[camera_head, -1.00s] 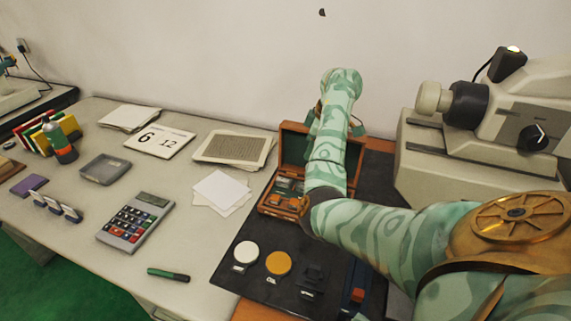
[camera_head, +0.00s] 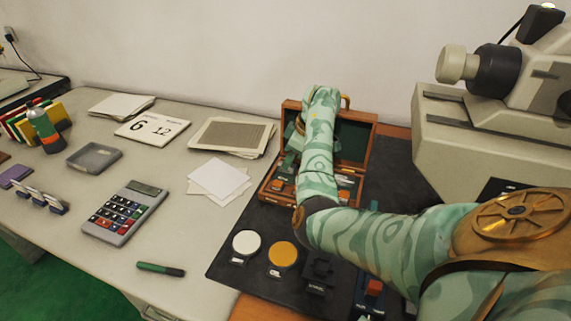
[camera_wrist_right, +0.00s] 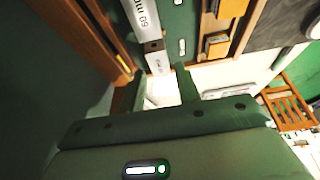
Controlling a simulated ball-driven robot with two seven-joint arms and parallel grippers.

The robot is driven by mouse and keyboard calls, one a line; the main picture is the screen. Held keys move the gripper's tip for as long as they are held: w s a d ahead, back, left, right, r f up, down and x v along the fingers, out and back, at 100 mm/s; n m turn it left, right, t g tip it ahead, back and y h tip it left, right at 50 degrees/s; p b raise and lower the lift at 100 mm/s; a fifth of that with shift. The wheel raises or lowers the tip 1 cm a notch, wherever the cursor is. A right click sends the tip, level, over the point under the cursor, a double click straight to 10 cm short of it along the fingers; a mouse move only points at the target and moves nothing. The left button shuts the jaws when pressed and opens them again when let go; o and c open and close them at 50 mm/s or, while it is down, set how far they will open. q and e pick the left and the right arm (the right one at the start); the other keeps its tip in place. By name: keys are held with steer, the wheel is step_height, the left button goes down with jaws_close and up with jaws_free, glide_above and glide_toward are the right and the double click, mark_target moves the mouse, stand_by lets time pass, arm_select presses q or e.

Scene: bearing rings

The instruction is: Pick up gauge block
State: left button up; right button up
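The open wooden case (camera_head: 371,135) stands on the dark mat, its lid leaning back. In the right wrist view a long silver gauge block (camera_wrist_right: 144,22), with lettering that looks like "60 m", lies at the top of the picture in the case. My right gripper (camera_wrist_right: 158,82) is over the case with its two green fingers apart. The near end of the block lies just beyond the fingertips; I cannot tell whether they touch. A bright patch shows between the fingers. In the head view my right arm hides most of the case's inside and the block. My left gripper is not in view.
Orange-brown blocks (camera_wrist_right: 218,44) sit in the case beside the silver block. A white disc (camera_head: 246,243) and an orange disc (camera_head: 282,254) lie on the dark mat (camera_head: 228,265). A large beige machine (camera_head: 440,130) stands right of the case. Papers (camera_head: 218,178) lie left.

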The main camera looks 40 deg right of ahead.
steer(key=x, duration=0.2)
steer(key=shift+w+f+b, duration=0.1)
steer(key=shift+f+b, duration=0.2)
steer(key=shift+b, duration=0.05)
steer(key=shift+r, duration=0.1)
jaws_close()
steer(key=shift+r, duration=0.1)
